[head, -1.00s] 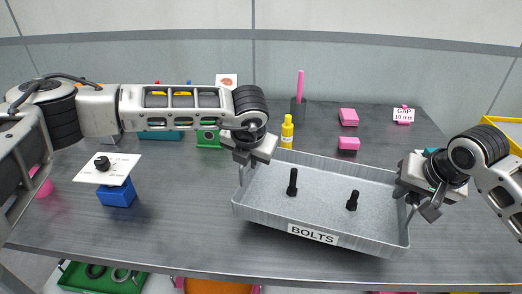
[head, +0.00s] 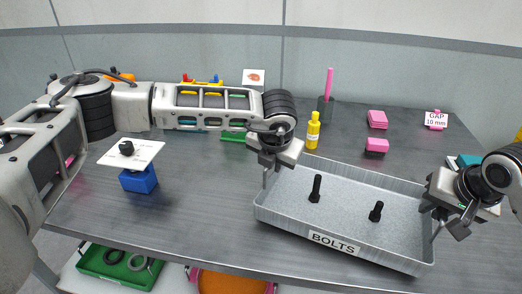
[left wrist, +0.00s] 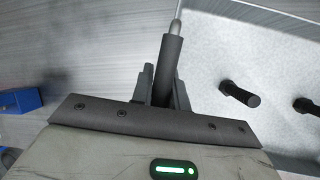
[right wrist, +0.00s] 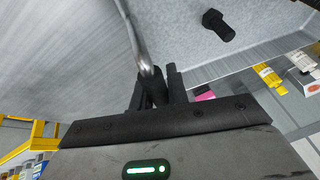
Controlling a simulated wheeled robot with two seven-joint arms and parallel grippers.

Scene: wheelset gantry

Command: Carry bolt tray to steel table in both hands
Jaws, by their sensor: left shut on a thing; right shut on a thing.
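The grey bolt tray (head: 340,188) with a BOLTS label sits at the right of the steel table (head: 215,215), low over its top; I cannot tell whether it touches. My left gripper (head: 268,172) is shut on the handle at the tray's left end; the dark handle grip also shows in the left wrist view (left wrist: 168,75). My right gripper (head: 440,222) is shut on the handle at the right end, seen as a metal bar in the right wrist view (right wrist: 145,50).
A blue block (head: 139,180) with a white card and black knob stands at the left. A yellow bottle (head: 313,132), pink blocks (head: 377,119) and a dark holder with a pink stick (head: 326,108) stand behind the tray. A green bin (head: 115,266) is below the table.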

